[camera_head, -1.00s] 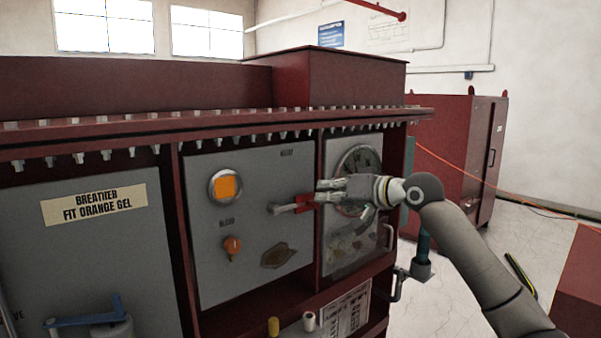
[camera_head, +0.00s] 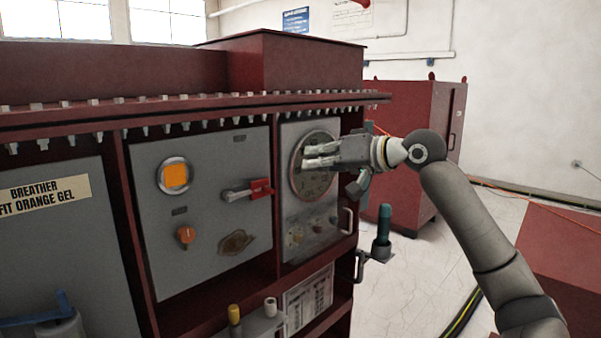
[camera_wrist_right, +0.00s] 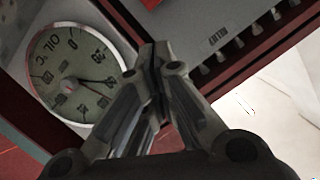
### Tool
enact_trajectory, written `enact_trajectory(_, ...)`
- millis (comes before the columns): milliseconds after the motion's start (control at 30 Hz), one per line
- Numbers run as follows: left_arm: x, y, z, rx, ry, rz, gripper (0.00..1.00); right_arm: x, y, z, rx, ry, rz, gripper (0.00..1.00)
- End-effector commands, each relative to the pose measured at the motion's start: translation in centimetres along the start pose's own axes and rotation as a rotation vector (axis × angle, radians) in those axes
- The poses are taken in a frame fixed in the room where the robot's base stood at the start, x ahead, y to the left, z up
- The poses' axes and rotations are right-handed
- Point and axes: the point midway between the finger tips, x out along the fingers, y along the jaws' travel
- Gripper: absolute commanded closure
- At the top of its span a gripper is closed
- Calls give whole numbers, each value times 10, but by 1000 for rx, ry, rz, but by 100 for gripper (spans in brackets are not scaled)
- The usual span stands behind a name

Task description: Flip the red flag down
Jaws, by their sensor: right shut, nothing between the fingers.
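The red flag (camera_head: 261,187) sits at the right end of a grey lever (camera_head: 237,195) on the grey panel (camera_head: 205,145) in the head view. The lever lies roughly level. My right gripper (camera_head: 306,157) is shut and empty, to the right of and above the flag, apart from it. It is in front of the round dial gauge (camera_head: 313,184) and hides part of it. In the right wrist view its fingers (camera_wrist_right: 153,60) meet, with the oil gauge (camera_wrist_right: 75,75) to their left. The flag does not show there. My left gripper is not in view.
A shelf below holds a yellow-topped post (camera_head: 234,314) and a white one (camera_head: 270,307). A red cabinet (camera_head: 410,140) stands behind.

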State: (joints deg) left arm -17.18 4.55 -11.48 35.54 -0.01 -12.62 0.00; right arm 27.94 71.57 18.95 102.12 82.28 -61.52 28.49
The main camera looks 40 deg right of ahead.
Motion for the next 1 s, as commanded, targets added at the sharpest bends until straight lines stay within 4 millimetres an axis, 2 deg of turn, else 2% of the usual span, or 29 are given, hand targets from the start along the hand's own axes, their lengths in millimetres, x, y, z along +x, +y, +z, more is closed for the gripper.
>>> enact_trajectory(33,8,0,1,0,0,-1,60,-5,2,2,0,2,1,100)
enact_trajectory(267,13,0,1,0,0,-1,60,-20,0,0,1,0,0,100)
enact_trajectory(867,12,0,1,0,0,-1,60,-20,0,0,2,0,1,100)
enact_trajectory(967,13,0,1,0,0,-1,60,-12,12,4,16,-1,14,100)
enact_trajectory(1000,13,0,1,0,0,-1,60,-5,23,8,29,-2,25,100)
